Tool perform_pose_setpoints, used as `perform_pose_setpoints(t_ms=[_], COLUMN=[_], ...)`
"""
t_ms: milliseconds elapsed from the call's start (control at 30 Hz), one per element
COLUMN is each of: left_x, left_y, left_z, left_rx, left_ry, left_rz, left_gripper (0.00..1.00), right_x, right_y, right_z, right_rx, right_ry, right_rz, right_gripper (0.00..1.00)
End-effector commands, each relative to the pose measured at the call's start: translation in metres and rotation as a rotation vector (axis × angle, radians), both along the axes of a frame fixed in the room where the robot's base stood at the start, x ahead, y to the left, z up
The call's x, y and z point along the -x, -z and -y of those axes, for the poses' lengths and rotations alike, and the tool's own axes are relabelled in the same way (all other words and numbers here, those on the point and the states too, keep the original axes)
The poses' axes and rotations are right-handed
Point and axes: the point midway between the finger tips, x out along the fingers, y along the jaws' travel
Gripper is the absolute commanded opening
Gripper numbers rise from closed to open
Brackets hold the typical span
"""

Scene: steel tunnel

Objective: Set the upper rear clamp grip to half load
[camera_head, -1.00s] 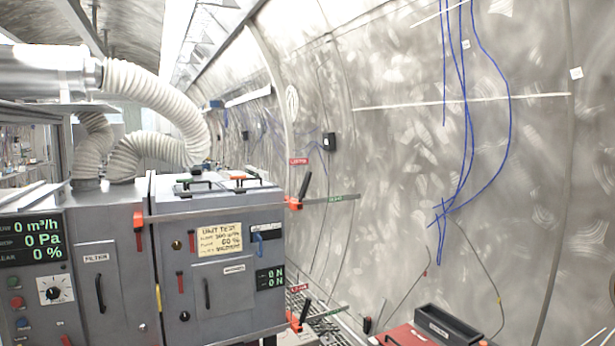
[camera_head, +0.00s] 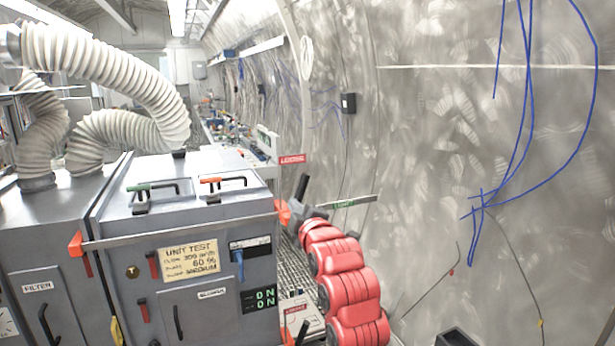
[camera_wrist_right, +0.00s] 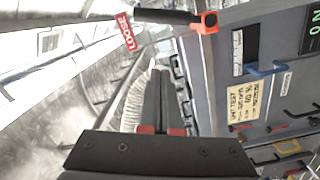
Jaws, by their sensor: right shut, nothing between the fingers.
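The upper bar clamp's steel bar (camera_head: 180,229) runs across the grey cabinet's top edge, with an orange jaw at its front end and an orange sliding jaw (camera_head: 283,212) at the rear. Its black grip (camera_head: 302,187) sticks up beside the rear jaw; in the right wrist view the grip (camera_wrist_right: 160,16) lies across the top, by the orange jaw (camera_wrist_right: 208,22). My right gripper (camera_head: 302,209) is close to the rear jaw; contact is unclear. In the wrist view its dark fingers (camera_wrist_right: 158,74) are together, empty, below the grip. A red LOOSE tag (camera_head: 292,159) shows behind. My left gripper is out of view.
The cabinet (camera_head: 200,270) fills the lower left, with two toggle clamps on top and a green readout (camera_head: 263,298) showing zeros. The bar's rear end (camera_head: 352,202), bearing a green label, projects toward the curved steel wall. Blue cables (camera_head: 525,100) hang at right.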

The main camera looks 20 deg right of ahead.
Motion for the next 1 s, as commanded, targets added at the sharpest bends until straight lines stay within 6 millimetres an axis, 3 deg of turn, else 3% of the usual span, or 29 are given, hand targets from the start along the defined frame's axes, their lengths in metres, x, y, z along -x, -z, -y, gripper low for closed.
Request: perform_pose_setpoints(t_ms=[267, 800, 1000], left_x=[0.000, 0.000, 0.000], left_y=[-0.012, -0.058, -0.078], left_z=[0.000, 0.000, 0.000], left_rx=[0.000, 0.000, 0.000], left_ry=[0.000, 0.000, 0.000], left_rz=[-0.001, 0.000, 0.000], left_gripper=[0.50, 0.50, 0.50], right_x=[-0.012, -0.098, -0.104], right_y=[-0.008, -0.006, 0.004], right_z=[0.000, 0.001, 0.029], right_rx=[0.029, 0.027, 0.027], right_ry=[-0.003, -0.002, 0.000], right_rz=[-0.030, -0.031, -0.032], right_gripper=[0.00, 0.00, 0.00])
